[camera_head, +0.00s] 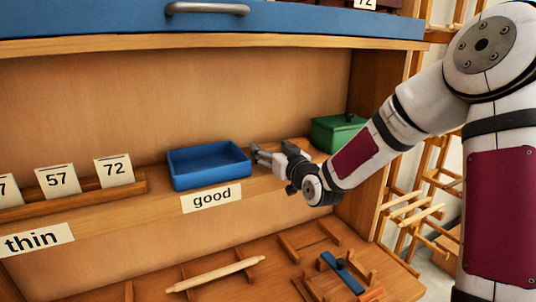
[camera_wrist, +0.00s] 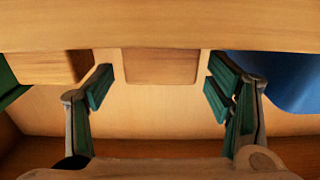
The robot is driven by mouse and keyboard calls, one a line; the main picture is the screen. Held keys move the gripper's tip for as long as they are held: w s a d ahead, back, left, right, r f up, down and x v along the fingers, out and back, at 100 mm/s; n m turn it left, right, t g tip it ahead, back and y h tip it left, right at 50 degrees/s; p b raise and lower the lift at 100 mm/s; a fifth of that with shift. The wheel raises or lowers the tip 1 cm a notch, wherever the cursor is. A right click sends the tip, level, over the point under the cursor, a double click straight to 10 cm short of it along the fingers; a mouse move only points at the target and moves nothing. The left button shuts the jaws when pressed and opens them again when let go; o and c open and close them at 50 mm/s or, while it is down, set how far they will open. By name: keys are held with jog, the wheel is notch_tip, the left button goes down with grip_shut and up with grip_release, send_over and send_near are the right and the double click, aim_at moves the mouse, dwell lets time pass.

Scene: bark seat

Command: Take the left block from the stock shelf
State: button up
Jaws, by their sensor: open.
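My gripper (camera_head: 258,154) is at the stock shelf, just right of the blue tray in the head view. In the wrist view my gripper (camera_wrist: 161,86) is open, with one finger on each side of a pale wooden block (camera_wrist: 162,67). Gaps show between the block and both fingers, so it is not clamped. In the head view my gripper and wrist hide most of the area with the blocks.
The blue tray (camera_head: 209,166) stands close left of my gripper; it is at the right in the wrist view (camera_wrist: 280,82). A green lidded box (camera_head: 335,133) stands to the right. Number cards (camera_head: 57,181) stand further left.

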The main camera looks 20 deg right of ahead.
jog(key=shift+w+a, duration=0.25)
jog(key=shift+w, duration=0.8)
jog(key=c, duration=1.3)
